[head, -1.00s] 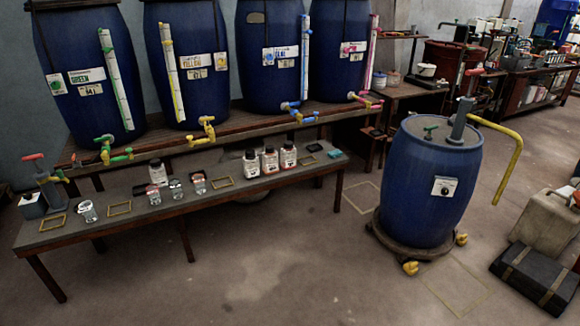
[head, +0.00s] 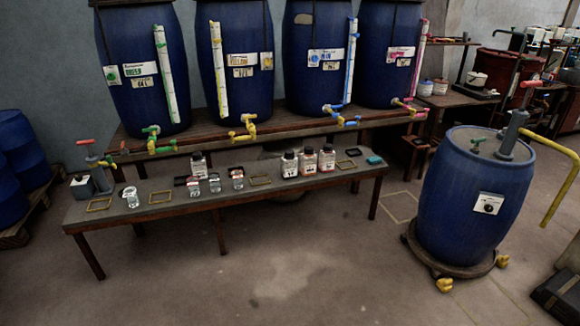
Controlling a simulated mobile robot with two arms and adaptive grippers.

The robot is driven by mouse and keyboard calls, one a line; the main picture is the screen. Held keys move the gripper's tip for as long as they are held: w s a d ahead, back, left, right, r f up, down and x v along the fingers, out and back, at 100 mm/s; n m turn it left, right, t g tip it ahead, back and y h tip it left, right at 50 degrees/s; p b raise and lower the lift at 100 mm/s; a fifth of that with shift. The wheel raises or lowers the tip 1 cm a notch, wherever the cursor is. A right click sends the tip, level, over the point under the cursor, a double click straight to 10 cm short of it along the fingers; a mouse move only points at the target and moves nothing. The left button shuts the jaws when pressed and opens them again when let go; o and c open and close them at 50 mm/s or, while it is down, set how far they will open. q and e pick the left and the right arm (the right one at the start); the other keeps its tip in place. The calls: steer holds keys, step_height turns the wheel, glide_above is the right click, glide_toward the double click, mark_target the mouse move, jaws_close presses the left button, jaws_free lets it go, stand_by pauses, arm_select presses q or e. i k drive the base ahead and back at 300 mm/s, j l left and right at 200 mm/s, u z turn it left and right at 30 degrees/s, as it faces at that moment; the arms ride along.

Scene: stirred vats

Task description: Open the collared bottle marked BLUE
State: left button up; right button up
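White bottles with dark caps stand upright on the low bench (head: 215,210): one (head: 198,168) at the back, and a row of three, left (head: 289,166), middle (head: 308,162) and right (head: 327,159). Their labels are too small to read, so I cannot tell which is marked BLUE or which has a collar. Their caps appear to be on. Neither of my grippers is in view.
Small clear jars (head: 214,184) and yellow square frames (head: 160,197) are on the bench. Large blue vats with coloured taps (head: 334,112) stand on the shelf behind. A wheeled blue barrel (head: 470,200) stands at the right. The floor (head: 270,280) in front is clear.

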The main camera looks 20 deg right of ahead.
mark_target(289, 166)
steer(key=i+l+u, duration=0.1)
steer(key=i+l, duration=0.6)
steer(key=l, duration=0.2)
steer(key=i+l+u, duration=0.15)
steer(key=i+l, duration=0.5)
steer(key=l, duration=0.3)
steer(key=u, duration=0.05)
